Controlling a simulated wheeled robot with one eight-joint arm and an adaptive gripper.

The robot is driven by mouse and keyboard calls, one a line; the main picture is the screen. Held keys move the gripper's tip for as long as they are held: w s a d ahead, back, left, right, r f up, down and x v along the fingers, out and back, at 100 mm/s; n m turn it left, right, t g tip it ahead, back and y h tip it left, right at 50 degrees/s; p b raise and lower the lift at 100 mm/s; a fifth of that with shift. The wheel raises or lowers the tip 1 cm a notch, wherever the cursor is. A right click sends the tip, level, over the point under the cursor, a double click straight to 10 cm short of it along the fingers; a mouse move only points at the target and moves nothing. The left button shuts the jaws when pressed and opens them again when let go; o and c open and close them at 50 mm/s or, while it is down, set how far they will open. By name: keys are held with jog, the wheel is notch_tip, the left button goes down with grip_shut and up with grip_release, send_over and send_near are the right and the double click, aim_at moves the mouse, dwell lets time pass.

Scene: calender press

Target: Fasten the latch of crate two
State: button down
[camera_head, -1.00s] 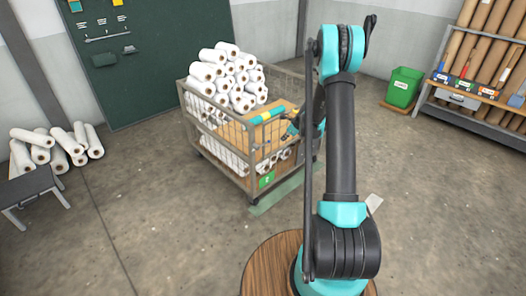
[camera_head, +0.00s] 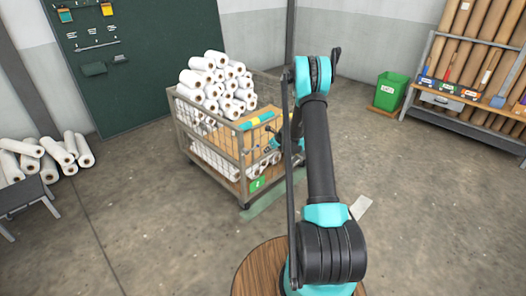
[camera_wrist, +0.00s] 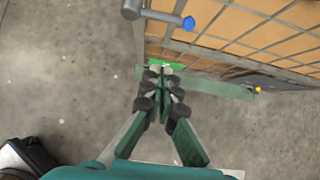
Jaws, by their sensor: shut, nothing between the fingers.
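Crate two is a wheeled wire-mesh cage (camera_head: 182,126) with a wooden floor and a green number label (camera_head: 257,184) low on its near corner. Its mesh (camera_wrist: 245,42) fills the upper right of the wrist view. A grey bar with a blue knob (camera_wrist: 188,23) sticks out at the cage's top left there; I cannot tell whether this is the latch. My gripper (camera_wrist: 162,72) is shut and empty, its tips pointing at the cage's lower edge by a green patch. In the head view my arm partly hides the gripper and the cage's right side.
White rolls (camera_head: 215,80) are heaped in the crate. A green bin (camera_head: 390,91) and a rack of brown rolls (camera_head: 470,125) stand at the right.

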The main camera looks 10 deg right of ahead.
jog(key=shift+w+a+f, duration=0.6)
jog(key=shift+w+a, duration=0.15)
jog(key=shift+w, duration=0.25)
jog(key=shift+w+a+f, duration=0.65)
jog(key=shift+w+a, duration=0.05)
jog(key=shift+w, duration=0.35)
jog(key=shift+w+a+f, duration=0.6)
jog(key=shift+w+a, duration=0.15)
jog(key=shift+w, duration=0.25)
